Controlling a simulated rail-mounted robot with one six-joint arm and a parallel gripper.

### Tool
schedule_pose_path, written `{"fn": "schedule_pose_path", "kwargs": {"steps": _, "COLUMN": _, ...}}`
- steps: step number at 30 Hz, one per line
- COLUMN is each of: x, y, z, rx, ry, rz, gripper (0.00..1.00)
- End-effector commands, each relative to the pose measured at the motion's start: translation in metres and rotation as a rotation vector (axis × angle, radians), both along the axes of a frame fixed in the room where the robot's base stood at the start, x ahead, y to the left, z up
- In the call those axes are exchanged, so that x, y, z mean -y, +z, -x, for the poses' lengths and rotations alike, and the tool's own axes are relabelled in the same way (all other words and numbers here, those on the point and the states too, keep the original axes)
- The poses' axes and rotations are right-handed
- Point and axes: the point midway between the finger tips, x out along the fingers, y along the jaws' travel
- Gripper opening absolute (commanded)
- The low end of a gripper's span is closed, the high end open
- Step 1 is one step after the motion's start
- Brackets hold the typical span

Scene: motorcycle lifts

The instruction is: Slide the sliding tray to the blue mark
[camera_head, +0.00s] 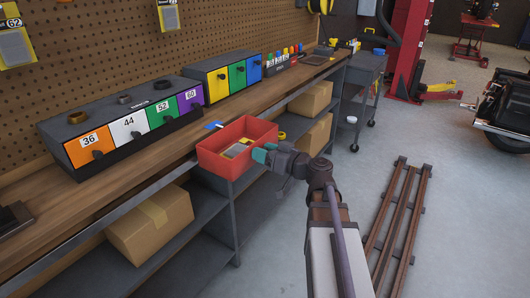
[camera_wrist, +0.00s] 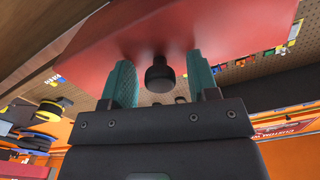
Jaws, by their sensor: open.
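The red sliding tray (camera_head: 212,161) sits at the front edge of the workbench, with small yellowish and grey items inside. A small blue mark (camera_head: 214,126) shows on the bench beside the tray's back left side. My gripper (camera_head: 262,155), with teal fingers, is at the tray's outer face, on the aisle side. In the wrist view the red tray face (camera_wrist: 185,25) fills the top, and its black knob (camera_wrist: 159,76) stands between my two open fingers. There is a visible gap on each side of the knob, so it is not clamped.
A drawer row with numbered colored fronts (camera_head: 130,130) stands on the bench left of the tray, and another colored drawer unit (camera_head: 220,80) behind it. Cardboard boxes (camera_head: 150,228) lie on the shelf below. Dark floor rails (camera_head: 395,225) run along the clear aisle.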

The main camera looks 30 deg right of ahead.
Motion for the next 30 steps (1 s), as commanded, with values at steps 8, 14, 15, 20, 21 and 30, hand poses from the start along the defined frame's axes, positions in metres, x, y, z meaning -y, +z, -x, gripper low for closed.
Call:
{"fn": "schedule_pose_path", "kwargs": {"steps": 8, "x": 0.018, "y": 0.0, "z": 0.033, "rx": 0.0, "ry": -0.004, "rz": 0.0, "gripper": 0.54}}
{"fn": "schedule_pose_path", "kwargs": {"steps": 14, "x": 0.043, "y": 0.0, "z": 0.075, "rx": 0.0, "ry": -0.004, "rz": 0.0, "gripper": 0.54}}
{"fn": "schedule_pose_path", "kwargs": {"steps": 15, "x": 0.048, "y": 0.0, "z": 0.081, "rx": 0.0, "ry": -0.004, "rz": 0.0, "gripper": 0.54}}
{"fn": "schedule_pose_path", "kwargs": {"steps": 20, "x": 0.055, "y": 0.0, "z": 0.093, "rx": 0.0, "ry": -0.001, "rz": 0.0, "gripper": 0.54}}
{"fn": "schedule_pose_path", "kwargs": {"steps": 21, "x": 0.055, "y": 0.0, "z": 0.094, "rx": 0.0, "ry": 0.0, "rz": 0.0, "gripper": 0.54}}
{"fn": "schedule_pose_path", "kwargs": {"steps": 30, "x": 0.055, "y": 0.0, "z": 0.093, "rx": 0.0, "ry": 0.0, "rz": 0.0, "gripper": 0.54}}
